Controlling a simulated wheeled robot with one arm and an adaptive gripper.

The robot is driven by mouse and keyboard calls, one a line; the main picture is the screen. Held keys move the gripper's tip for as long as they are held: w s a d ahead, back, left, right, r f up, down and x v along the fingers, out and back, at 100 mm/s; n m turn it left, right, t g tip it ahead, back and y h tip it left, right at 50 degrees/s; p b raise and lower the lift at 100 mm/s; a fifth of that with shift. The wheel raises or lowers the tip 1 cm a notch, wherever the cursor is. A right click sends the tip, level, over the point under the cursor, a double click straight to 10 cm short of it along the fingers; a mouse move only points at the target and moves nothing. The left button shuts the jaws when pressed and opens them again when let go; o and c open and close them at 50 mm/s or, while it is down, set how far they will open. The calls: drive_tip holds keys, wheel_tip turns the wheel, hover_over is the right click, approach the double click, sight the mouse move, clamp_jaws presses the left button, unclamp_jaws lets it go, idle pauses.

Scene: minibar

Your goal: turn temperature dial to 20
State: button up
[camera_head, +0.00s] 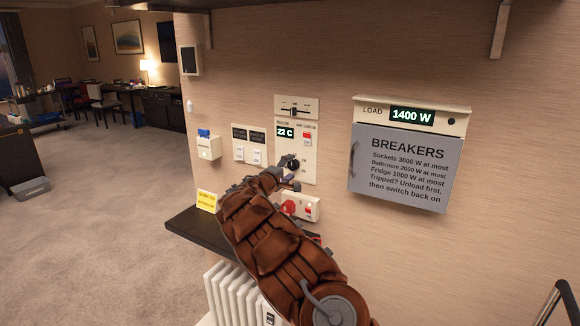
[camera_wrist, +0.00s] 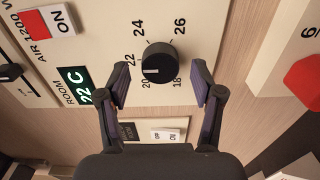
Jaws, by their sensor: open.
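The temperature dial (camera_wrist: 160,58) is a round black knob on a cream wall panel (camera_head: 310,150). Numbers 18 to 26 ring it in the wrist view. Its white mark points to the lower left there, towards the 20 and 22 side; the exact setting is hard to tell. The green room display (camera_wrist: 74,91) reads 22 C, also in the head view (camera_head: 285,132). My gripper (camera_wrist: 161,84) is open and empty, its fingertips spread to either side of the dial, just short of it in the picture. In the head view my gripper (camera_head: 284,178) is close to the dial (camera_head: 293,164).
A red AIR switch (camera_wrist: 60,19) is on the same panel, below a slider (camera_head: 296,110). Light switches (camera_head: 248,155) are to the left. A red knob (camera_head: 289,207) is below. A grey breaker box (camera_head: 402,165) with a 1400 W display hangs to the right.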

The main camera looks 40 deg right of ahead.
drive_tip(key=shift+d, duration=0.35)
drive_tip(key=c, duration=1.1)
